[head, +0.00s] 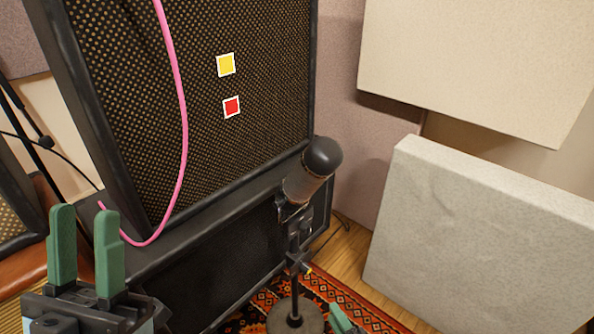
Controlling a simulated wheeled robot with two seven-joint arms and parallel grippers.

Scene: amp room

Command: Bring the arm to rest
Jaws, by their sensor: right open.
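My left gripper (85,216) is at the lower left of the head view, its two green fingers pointing up and parted. The gap between the fingers is empty. It appears in front of the lower speaker cabinet. Only the green fingertips of my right gripper (342,319) show at the bottom edge, just right of the microphone stand's base. The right gripper is open; most of it is cut off by the frame. I see no object held in either gripper.
A microphone (312,172) on a stand with a round base (296,318) stands near my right gripper. A pink cable (181,110) hangs across the upper amp cabinet (265,130), which bears yellow and red squares. A pale panel (470,240) leans at right. A patterned rug (352,298) lies below.

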